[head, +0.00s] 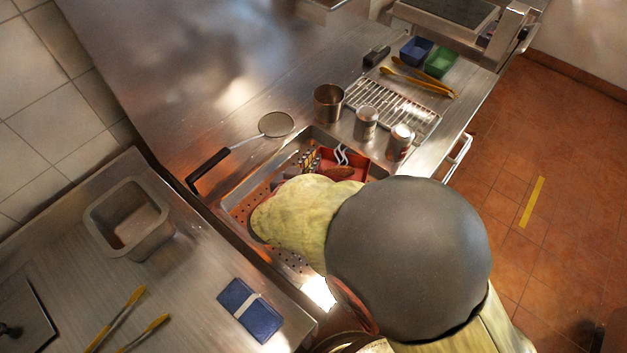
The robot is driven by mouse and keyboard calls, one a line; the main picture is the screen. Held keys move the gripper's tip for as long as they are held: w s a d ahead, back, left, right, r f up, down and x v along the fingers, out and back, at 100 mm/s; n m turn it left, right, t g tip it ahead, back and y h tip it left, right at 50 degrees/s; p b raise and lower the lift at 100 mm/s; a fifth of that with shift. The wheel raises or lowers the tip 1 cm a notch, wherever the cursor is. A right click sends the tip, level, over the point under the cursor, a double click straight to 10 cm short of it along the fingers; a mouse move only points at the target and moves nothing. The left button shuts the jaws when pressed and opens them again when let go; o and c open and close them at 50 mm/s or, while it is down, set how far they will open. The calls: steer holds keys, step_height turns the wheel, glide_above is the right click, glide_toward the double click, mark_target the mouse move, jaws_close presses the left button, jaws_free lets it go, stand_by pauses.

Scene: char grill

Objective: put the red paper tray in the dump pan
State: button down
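The red paper tray (359,166) shows in the head view just beyond my arm. White curled shapes and a brown piece show in or over it. It appears inside the far end of a long steel pan with a perforated floor (240,207), which looks like the dump pan. I cannot tell whether the tray rests on the floor or is held above it. Dark striped pieces (310,160) lie beside the tray's left side. My pale yellow arm with its grey joint covers the pan's middle and right part. My gripper is hidden behind the arm.
A round strainer (277,124) with a black handle lies by the pan. A steel cup (328,102) and two shakers (366,123) stand behind it, near a wire rack (392,108) and yellow tongs (418,80). A deep steel container (130,250) sits on the left counter.

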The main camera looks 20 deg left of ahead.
step_height(320, 180, down, 7)
steer(key=b, duration=0.2)
steer(key=shift+b, duration=0.3)
steer(key=shift+f, duration=0.15)
steer(key=c, duration=2)
jaws_free()
steer(key=shift+c, duration=0.2)
steer(key=shift+r, duration=0.25)
steer(key=p+v, duration=0.2)
steer(key=v, duration=0.4)
steer(key=shift+s+r+p, duration=0.1)
steer(key=shift+p, duration=0.2)
steer(key=shift+s+r, duration=0.15)
steer(key=shift+s, duration=0.4)
